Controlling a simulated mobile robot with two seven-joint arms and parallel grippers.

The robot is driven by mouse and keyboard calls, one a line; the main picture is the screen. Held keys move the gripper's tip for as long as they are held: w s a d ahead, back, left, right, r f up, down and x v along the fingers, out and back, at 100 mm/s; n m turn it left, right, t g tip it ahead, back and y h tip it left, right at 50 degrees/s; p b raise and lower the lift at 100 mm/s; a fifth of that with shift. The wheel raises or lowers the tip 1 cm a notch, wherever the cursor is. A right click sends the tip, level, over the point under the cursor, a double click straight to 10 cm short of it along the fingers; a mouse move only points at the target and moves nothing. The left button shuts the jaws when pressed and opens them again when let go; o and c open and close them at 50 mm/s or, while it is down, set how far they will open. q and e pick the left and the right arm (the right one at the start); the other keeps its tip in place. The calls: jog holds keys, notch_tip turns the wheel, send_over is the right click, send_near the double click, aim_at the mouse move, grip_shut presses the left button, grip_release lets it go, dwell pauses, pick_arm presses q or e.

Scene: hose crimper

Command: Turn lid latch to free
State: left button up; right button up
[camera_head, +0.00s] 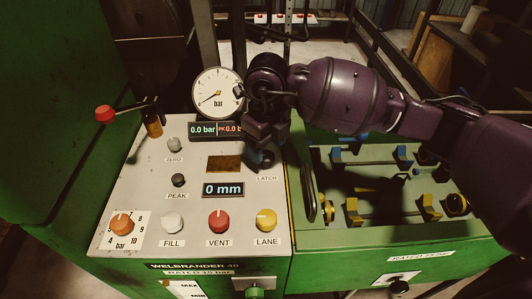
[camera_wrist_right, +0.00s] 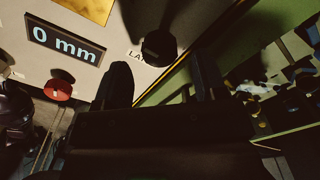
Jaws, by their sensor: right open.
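The lid latch is a round black knob (camera_wrist_right: 158,47) beside a partly hidden label on the light panel (camera_wrist_right: 120,20), in the right wrist view. The LATCH label (camera_head: 267,178) shows whole in the head view, just below my right gripper (camera_head: 262,150). There the gripper hides most or all of the knob. In the wrist view my right gripper (camera_wrist_right: 162,82) is open, its two dark fingers apart and empty. The knob lies ahead of the gap between the fingertips; I cannot tell whether they touch it. My left gripper is not in view.
A pressure gauge (camera_head: 218,93) and a pressure display (camera_head: 203,130) stand close left of my right gripper. The red VENT knob (camera_head: 219,221) and yellow LANE knob (camera_head: 265,220) sit nearer the front.

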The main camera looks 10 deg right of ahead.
aim_at(267, 155)
jog(key=shift+f, duration=1.55)
jog(key=c, duration=0.9)
